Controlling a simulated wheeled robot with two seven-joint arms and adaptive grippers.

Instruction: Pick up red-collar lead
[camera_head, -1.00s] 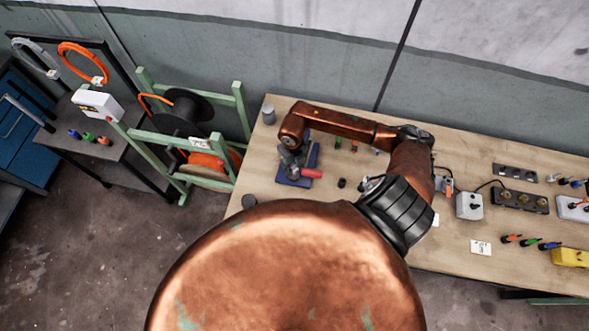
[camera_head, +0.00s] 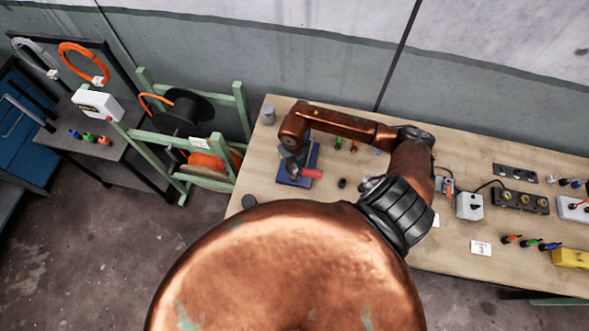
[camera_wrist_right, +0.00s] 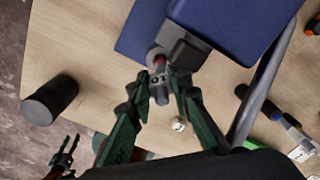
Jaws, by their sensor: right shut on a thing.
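In the right wrist view my right gripper (camera_wrist_right: 160,88) has its green fingers closed around a small dark piece marked "01". A red collar (camera_wrist_right: 158,64) shows just beyond the fingertips, close against a dark block (camera_wrist_right: 184,48) on a blue base (camera_wrist_right: 240,22). The rest of this lead is hidden by the fingers and block. In the head view the right gripper (camera_head: 293,160) points down beside the blue base (camera_head: 291,182) and its red handle (camera_head: 312,174). A dark claw-like shape (camera_wrist_right: 64,157) at the lower left of the wrist view may be my left gripper; its state is unclear.
A dark cylinder (camera_wrist_right: 50,99) stands near the bench edge. A small metal piece (camera_wrist_right: 178,124) lies close to the fingers. A grey box (camera_head: 469,206), a socket block (camera_head: 519,201) and coloured leads (camera_head: 528,242) occupy the bench's right side. A cable reel (camera_head: 181,112) stands left of the bench.

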